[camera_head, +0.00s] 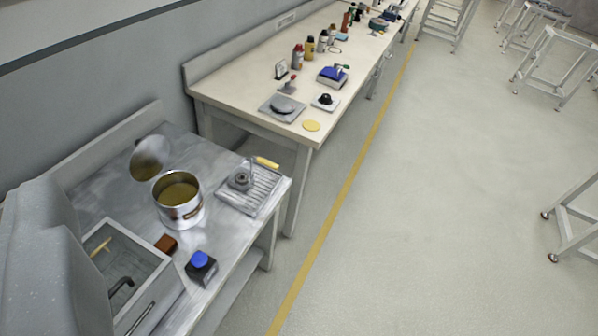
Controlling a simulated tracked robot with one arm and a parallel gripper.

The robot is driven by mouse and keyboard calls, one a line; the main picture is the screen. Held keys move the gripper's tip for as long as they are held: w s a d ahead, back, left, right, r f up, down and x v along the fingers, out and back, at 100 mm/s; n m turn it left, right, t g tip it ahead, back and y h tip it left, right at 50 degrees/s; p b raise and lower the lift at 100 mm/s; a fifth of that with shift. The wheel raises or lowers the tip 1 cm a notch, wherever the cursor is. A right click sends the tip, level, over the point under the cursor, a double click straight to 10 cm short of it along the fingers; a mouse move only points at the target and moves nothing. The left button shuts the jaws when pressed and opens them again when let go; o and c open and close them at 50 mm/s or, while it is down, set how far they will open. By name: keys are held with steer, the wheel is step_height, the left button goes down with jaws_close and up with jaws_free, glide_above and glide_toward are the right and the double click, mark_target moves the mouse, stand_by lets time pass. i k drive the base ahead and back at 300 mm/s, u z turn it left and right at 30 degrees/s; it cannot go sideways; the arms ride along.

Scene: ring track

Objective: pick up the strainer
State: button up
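I cannot make out the strainer for certain. A round, shiny grey metal piece (150,158) is tilted behind the pot on the steel table; it may be a lid or the strainer. The open metal pot (180,212) holds something yellow-brown. A small grey metal object (241,178) sits on a ribbed tray (262,195) at the table's right end, with a yellow-handled item (266,163) beside it. My gripper is not in view.
A sink (150,262) is set in the steel table (115,193), near a brown block (166,244) and a blue-topped dark container (201,265). A cluttered long bench (235,85) stands beyond. Floor (430,200) to the right is clear; white frames (555,65) stand farther off.

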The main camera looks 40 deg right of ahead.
mark_target(260, 159)
steer(key=z, duration=0.15)
steer(key=k, duration=0.95)
steer(key=z, duration=0.35)
steer(key=i, duration=1)
steer(key=z, duration=0.05)
